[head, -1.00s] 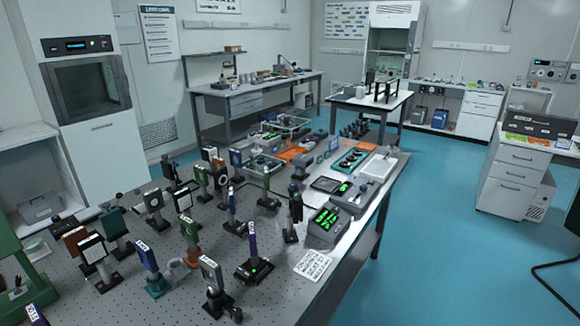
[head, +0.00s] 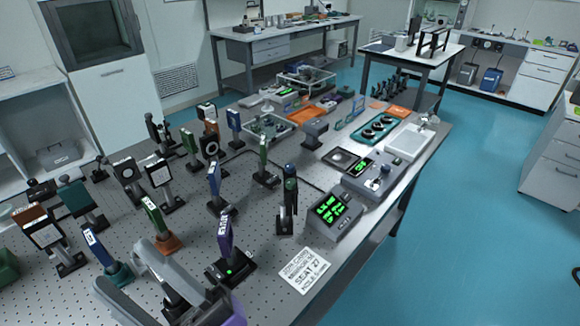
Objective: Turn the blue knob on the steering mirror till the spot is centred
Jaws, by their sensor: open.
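My gripper (head: 122,266) enters at the bottom left, with two grey fingers spread apart and nothing visible between them. Several upright mounts stand on the perforated optical table (head: 60,298). Blue ones include a mount on a teal base (head: 101,248) near the gripper's tips, one near the middle (head: 214,180) and one farther back (head: 233,121). I cannot tell which is the steering mirror, and I cannot make out its blue knob or the spot.
A purple upright on a dark base with a green light (head: 226,233) stands right of my gripper. A dark post (head: 289,196) and a printed card (head: 304,270) lie farther right. Mounts crowd the left. The blue floor (head: 475,230) on the right is clear.

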